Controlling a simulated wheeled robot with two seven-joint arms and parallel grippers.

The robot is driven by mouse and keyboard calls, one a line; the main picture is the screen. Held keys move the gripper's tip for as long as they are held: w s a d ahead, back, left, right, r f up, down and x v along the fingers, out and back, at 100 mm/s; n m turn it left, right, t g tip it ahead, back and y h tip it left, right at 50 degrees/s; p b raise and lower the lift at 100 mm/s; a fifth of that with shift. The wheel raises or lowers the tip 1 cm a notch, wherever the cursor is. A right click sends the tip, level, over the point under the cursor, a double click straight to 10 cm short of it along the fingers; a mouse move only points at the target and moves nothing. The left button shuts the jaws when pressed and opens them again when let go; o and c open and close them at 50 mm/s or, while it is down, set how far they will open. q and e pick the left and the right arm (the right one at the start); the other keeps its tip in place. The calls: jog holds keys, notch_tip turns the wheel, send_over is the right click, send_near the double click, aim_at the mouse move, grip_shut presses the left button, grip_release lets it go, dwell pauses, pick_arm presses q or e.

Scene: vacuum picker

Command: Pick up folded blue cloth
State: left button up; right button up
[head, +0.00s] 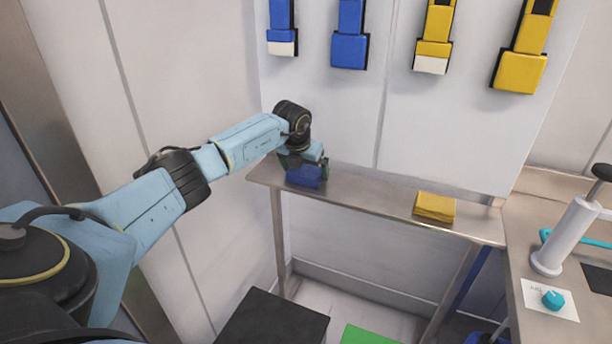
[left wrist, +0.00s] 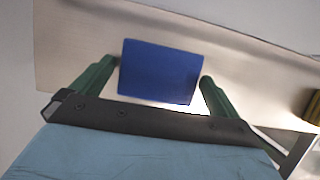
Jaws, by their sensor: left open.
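The folded blue cloth (head: 304,177) lies on the left end of a narrow metal shelf (head: 370,206). In the left wrist view the cloth (left wrist: 160,71) is a flat blue rectangle on the shelf surface. My left gripper (head: 302,170) is right at the cloth in the head view. In the left wrist view its two green fingers (left wrist: 157,88) are open, one on each side of the cloth, with a gap at both sides. Whether the fingertips reach down to the shelf I cannot tell. My right gripper is not in view.
A folded yellow cloth (head: 435,207) lies farther right on the shelf. Blue and yellow holders (head: 348,35) hang on the wall above. A counter at right holds a white pump-like tool (head: 566,235) and a teal knob (head: 552,300). A black box (head: 270,318) stands below. The shelf's middle is clear.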

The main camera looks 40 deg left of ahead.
aim_at(305, 172)
pick_arm(q)
jog(key=shift+f, duration=0.1)
jog(key=c, duration=0.7)
notch_tip(305, 172, up, 10)
jog(key=shift+r, duration=0.1)
dwell(0.3)
